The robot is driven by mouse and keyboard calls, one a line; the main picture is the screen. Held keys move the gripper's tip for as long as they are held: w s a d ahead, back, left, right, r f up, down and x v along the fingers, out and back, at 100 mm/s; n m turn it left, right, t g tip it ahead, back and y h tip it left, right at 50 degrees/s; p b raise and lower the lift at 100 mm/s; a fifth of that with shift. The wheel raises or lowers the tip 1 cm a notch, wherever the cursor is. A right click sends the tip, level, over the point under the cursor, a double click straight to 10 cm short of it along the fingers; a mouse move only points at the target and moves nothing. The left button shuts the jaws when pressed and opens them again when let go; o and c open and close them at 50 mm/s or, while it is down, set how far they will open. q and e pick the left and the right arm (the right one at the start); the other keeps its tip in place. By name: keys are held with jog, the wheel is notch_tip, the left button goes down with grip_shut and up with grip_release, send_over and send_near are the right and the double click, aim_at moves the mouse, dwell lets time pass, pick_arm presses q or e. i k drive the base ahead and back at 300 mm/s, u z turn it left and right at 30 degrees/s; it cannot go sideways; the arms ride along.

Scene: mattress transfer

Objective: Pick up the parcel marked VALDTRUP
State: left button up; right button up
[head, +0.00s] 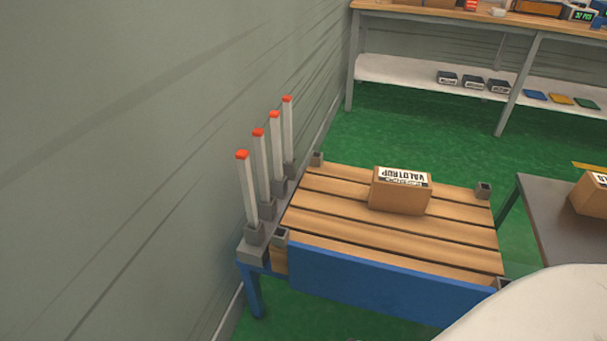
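The parcel marked VALDTRUP (398,198) is a small brown box with a white label on top. It rests on a slatted wooden platform (340,230) with a blue front panel, towards its back right. Nothing touches the parcel apart from the slats under it. Neither of my grippers shows in the head view.
Several grey posts with red tips (247,190) stand along the platform's left edge, by the wall. A dark table (550,215) at the right holds another brown box (592,195). A workbench with a white lower shelf (400,72) stands behind. Green floor (400,135) lies between.

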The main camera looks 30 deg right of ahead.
aim_at(393, 191)
jog(key=u, duration=1.95)
jog(key=k, duration=1.25)
jog(key=z, duration=1.85)
